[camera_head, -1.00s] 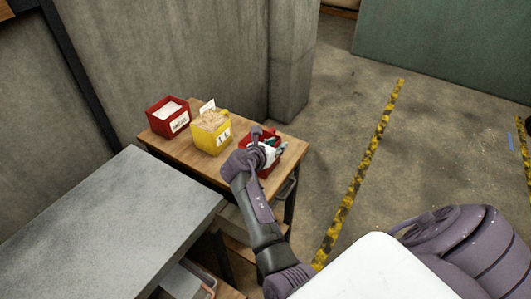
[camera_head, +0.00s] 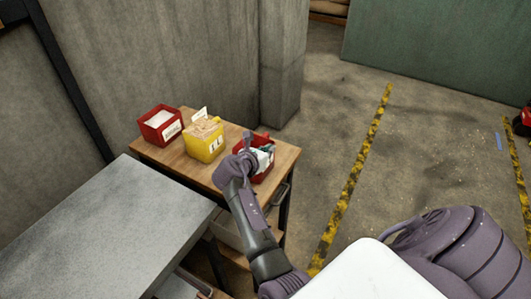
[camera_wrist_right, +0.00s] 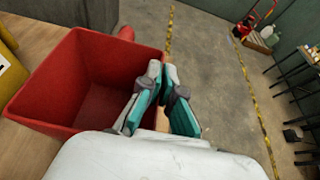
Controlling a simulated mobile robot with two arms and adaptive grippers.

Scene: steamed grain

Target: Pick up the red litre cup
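The red litre cup (camera_head: 265,171) is a square, open red box at the right end of the small wooden table. In the right wrist view the cup (camera_wrist_right: 60,75) looks empty, with a red knob-like part on its far side. My right gripper (camera_head: 262,156) is at the cup's rim. In the right wrist view its teal-padded fingers (camera_wrist_right: 163,85) straddle the near right wall, close together, with red wall showing between them. They look shut on that wall. The cup's underside is hidden. My left gripper is not in view.
A yellow box (camera_head: 204,149) with pale contents and a second red box (camera_head: 154,132) with white contents stand left on the wooden table (camera_head: 202,172). A grey table (camera_head: 90,225) is in front.

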